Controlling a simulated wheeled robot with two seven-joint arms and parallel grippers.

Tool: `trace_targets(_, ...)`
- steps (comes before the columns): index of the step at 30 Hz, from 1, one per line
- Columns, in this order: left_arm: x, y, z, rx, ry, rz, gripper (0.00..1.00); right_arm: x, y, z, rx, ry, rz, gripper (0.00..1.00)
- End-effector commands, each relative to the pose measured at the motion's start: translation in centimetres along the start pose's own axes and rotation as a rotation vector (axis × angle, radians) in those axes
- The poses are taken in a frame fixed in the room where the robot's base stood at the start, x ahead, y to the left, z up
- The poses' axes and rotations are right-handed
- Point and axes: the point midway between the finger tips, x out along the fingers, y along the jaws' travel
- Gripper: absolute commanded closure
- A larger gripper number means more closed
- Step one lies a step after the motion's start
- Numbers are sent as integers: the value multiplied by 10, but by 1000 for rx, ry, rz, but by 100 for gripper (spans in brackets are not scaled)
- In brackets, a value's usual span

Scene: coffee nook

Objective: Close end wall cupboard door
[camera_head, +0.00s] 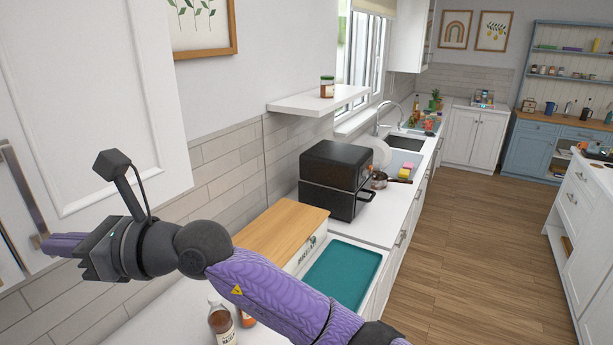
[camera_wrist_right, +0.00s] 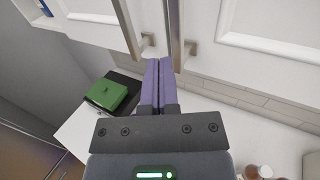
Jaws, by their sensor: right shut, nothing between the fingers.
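The white wall cupboard fills the left of the head view, with a panelled door (camera_head: 95,100) and metal handles at the far left edge. In the right wrist view, two door fronts show, with a left handle (camera_wrist_right: 146,45) and a right handle (camera_wrist_right: 188,50). My right gripper (camera_head: 60,243) is in front of the cupboard's lower part, by the handles. Its purple fingers (camera_wrist_right: 160,75) are together and empty, pointing between the two handles. I cannot tell whether they touch a door, or how far the left door stands open. My left gripper is out of view.
A green box (camera_wrist_right: 112,92) sits lower left in the wrist view. The wooden floor (camera_head: 470,230) to the right is clear.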

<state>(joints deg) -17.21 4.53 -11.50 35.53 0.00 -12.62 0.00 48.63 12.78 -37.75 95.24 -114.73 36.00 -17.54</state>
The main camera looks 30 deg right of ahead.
Motion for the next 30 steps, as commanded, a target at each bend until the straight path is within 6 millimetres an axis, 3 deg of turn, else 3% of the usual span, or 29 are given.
trace_targets(10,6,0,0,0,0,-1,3,22,-7,0,-1,0,7,100)
trace_targets(30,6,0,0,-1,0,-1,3,24,-8,4,-3,-10,6,100)
